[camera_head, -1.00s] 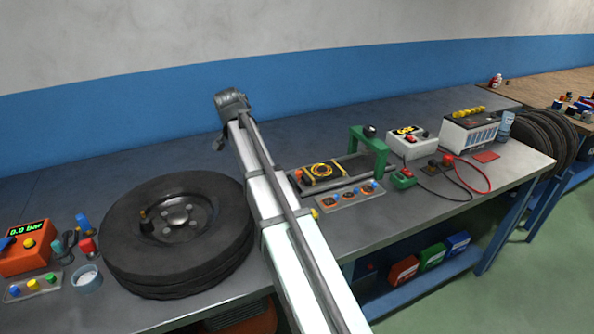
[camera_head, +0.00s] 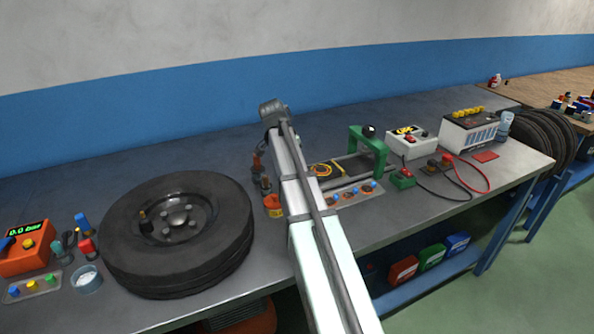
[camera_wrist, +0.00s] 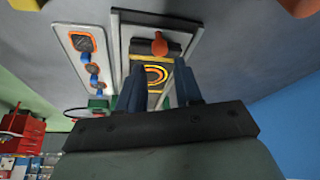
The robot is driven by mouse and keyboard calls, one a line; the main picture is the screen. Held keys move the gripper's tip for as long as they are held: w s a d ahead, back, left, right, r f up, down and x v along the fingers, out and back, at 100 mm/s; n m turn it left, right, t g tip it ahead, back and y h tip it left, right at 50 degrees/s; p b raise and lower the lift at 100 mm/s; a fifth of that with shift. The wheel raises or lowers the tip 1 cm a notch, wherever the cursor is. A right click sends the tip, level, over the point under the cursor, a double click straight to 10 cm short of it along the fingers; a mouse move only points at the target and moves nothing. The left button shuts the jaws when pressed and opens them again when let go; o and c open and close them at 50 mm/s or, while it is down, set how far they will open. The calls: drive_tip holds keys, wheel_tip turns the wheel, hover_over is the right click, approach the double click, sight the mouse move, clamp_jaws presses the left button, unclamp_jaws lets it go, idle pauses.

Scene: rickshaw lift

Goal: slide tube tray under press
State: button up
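The tube tray (camera_head: 324,170) is a dark flat tray with a yellow ring-shaped tube on it. It lies between rails left of the green press (camera_head: 381,152), partly hidden by my arm. In the wrist view the tray (camera_wrist: 173,50) shows an orange knob (camera_wrist: 159,45) at its upper end. My gripper (camera_wrist: 160,66) is open, its two dark fingers apart over the tray. In the head view my gripper is hidden behind my arm.
A white box (camera_head: 406,140) and a battery (camera_head: 470,134) stand right of the press.

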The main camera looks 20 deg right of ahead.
drive_tip(key=shift+x, duration=3.25)
drive_tip(key=shift+c, duration=0.2)
clamp_jaws()
